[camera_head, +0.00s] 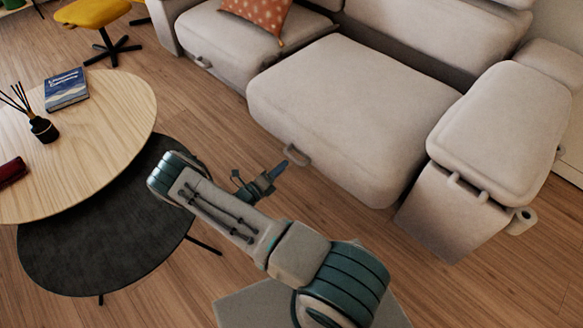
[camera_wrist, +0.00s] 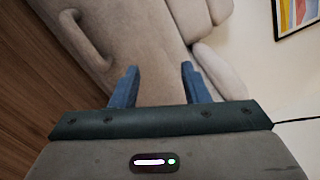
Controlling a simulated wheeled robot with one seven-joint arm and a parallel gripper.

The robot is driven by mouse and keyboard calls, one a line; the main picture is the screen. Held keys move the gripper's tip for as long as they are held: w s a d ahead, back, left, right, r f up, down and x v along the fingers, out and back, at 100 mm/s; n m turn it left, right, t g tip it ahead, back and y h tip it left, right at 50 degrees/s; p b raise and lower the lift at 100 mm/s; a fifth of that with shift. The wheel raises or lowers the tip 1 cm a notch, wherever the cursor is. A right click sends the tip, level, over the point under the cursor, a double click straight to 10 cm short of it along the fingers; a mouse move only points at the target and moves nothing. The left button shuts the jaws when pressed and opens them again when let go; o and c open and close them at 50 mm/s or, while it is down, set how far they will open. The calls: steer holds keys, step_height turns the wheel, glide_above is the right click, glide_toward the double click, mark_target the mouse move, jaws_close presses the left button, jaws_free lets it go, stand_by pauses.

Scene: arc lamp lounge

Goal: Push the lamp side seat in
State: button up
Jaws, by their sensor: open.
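The right-hand seat (camera_head: 350,105) of the pale grey sofa juts out further than the seat to its left. It has a small loop handle (camera_head: 297,155) low on its front face; the lamp is not in view, so I cannot confirm its side. My gripper (camera_head: 262,177) is open and empty, just left of and in front of that handle. In the wrist view, my two blue fingers (camera_wrist: 158,82) point toward the seat's front face (camera_wrist: 145,45), with the handle (camera_wrist: 88,40) at upper left, outside the fingers. Contact with the seat cannot be told.
A round wooden table (camera_head: 110,125) with a book (camera_head: 66,88) and reed diffuser (camera_head: 43,129) overlaps a lower dark round table (camera_head: 110,235) left of my arm. The sofa's left seat (camera_head: 225,40) holds an orange cushion (camera_head: 260,14). The right armrest (camera_head: 505,130) borders the jutting seat.

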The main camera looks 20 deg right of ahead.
step_height(320, 180, down, 13)
steer(key=a+n+t+y+b, duration=0.1)
steer(key=n+t+y+b, duration=0.2)
steer(key=n+t, duration=0.5)
steer(key=w+d+r+n+g+b, duration=0.1)
steer(key=w+d+r+b, duration=0.1)
steer(key=w+d, duration=0.7)
steer(key=shift+d+r+n+b, duration=0.25)
steer(key=shift+d+n+b, duration=0.1)
steer(key=shift+n+b, duration=0.1)
steer(key=shift+w, duration=0.1)
jaws_close()
